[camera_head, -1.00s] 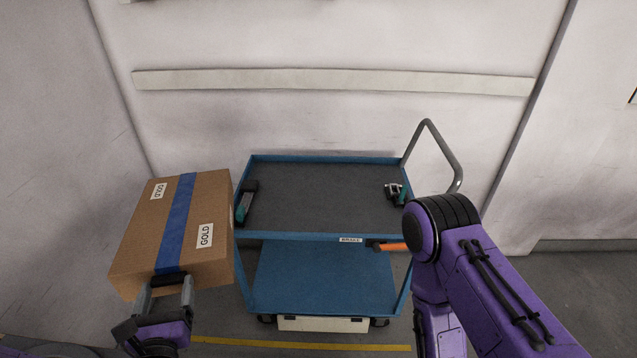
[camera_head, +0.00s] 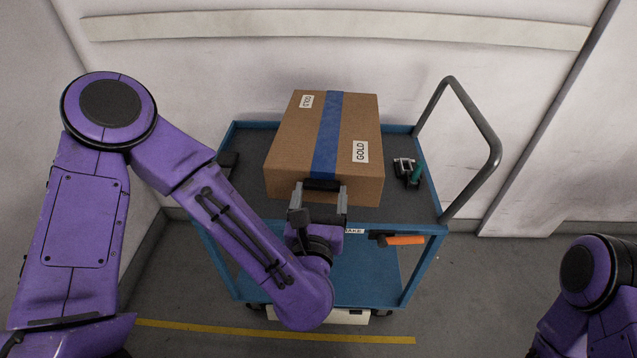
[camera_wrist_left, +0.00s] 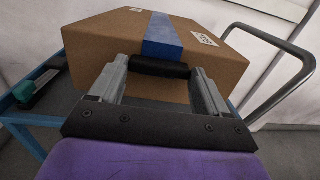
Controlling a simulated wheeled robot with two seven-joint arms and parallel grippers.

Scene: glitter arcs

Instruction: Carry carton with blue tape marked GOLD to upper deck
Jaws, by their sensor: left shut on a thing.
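The brown carton (camera_head: 290,150) has a blue tape strip and white labels marked GOLD. In the head view it is at the upper deck (camera_head: 425,205) of the blue cart, over the deck's middle; I cannot tell whether it touches the deck. My left gripper (camera_head: 322,190) is shut on the carton's black handle at its near face. In the left wrist view the carton (camera_wrist_left: 100,50) fills the space ahead of the left gripper (camera_wrist_left: 160,70), fingers at both ends of the handle. My right arm shows at the lower right, its gripper out of view.
A dark tool with a green part (camera_head: 408,172) lies on the deck right of the carton. A teal and dark tool (camera_wrist_left: 38,88) lies at the left. The grey push handle (camera_head: 490,135) rises on the right. An orange-handled tool (camera_head: 402,240) hangs at the front edge.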

